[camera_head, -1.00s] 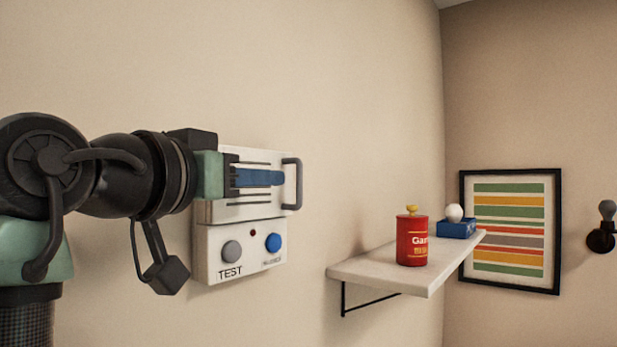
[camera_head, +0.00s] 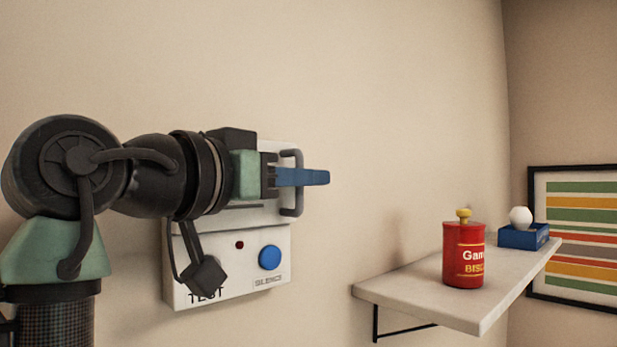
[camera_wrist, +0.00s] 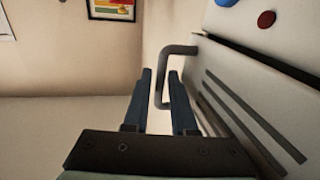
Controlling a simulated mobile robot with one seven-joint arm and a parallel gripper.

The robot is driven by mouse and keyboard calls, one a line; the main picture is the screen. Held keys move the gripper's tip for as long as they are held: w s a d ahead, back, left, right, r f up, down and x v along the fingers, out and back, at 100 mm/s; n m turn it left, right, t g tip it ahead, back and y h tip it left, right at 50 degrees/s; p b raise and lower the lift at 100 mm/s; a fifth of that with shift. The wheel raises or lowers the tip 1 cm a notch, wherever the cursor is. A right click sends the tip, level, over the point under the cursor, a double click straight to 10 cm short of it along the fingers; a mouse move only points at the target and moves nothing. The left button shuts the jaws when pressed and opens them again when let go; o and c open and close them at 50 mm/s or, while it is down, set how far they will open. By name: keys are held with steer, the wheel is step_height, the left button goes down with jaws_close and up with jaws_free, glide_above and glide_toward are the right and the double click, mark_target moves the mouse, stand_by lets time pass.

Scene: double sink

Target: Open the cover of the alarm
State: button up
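The alarm is a white wall box with a cover (camera_head: 270,152) over its upper part, largely hidden behind my gripper. The cover has a grey U-shaped handle (camera_head: 292,205) at its right edge. My gripper (camera_head: 322,177) reaches across the handle, its blue fingertips extending past it to the right. In the wrist view my gripper (camera_wrist: 160,85) is open, with a gap between the fingers. The handle (camera_wrist: 163,75) shows in that gap, with its bar between the fingers; I cannot tell whether it touches either one. The cover (camera_wrist: 240,105) lies flat at the right, apparently closed.
The box's lower panel has a blue button (camera_head: 270,257) and a red light (camera_head: 239,245); my arm hides the test button. A shelf (camera_head: 400,295) at the right holds a red tin (camera_head: 463,262) and a blue box (camera_head: 512,238). The wall above the shelf is clear.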

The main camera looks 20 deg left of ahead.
steer(key=shift+s+a, duration=0.15)
steer(key=shift+s, duration=0.1)
steer(key=shift+c, duration=0.3)
steer(key=shift+s+r, duration=0.1)
steer(key=shift+s, duration=0.05)
steer(key=shift+c, duration=1.1)
jaws_close()
